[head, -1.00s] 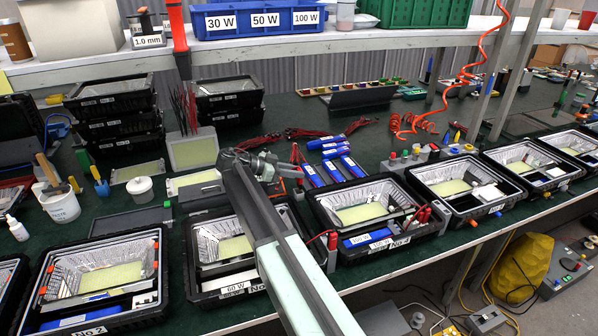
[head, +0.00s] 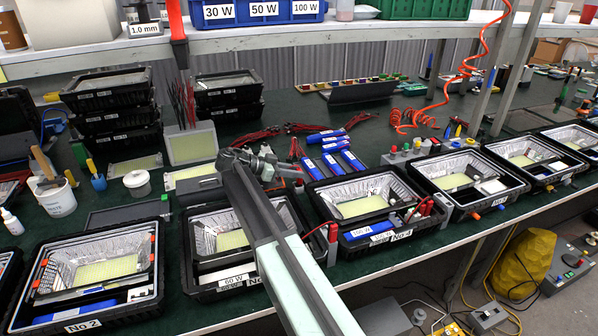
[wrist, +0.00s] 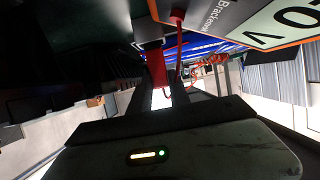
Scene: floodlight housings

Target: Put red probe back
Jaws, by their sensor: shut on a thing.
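My gripper (head: 290,174) reaches over the bench above and behind the No 3 or neighbouring housing (head: 205,290), left of the No 4 housing. In the wrist view my gripper (wrist: 158,92) is shut on a red probe (wrist: 157,68), which lies between the two dark fingers. A thin red lead (wrist: 178,42) shows beside it. A meter with an orange edge and a pale display (wrist: 285,25) fills the upper right of the wrist view. The probe's tip is hidden, and in the head view it is too small to make out.
The No 4 housing (head: 330,205) holds a blue pack and red parts (head: 420,210). Blue packs (head: 335,165) and red leads (head: 280,140) lie behind it. More housings line the bench on both sides. A shelf (head: 370,36) with bins runs above.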

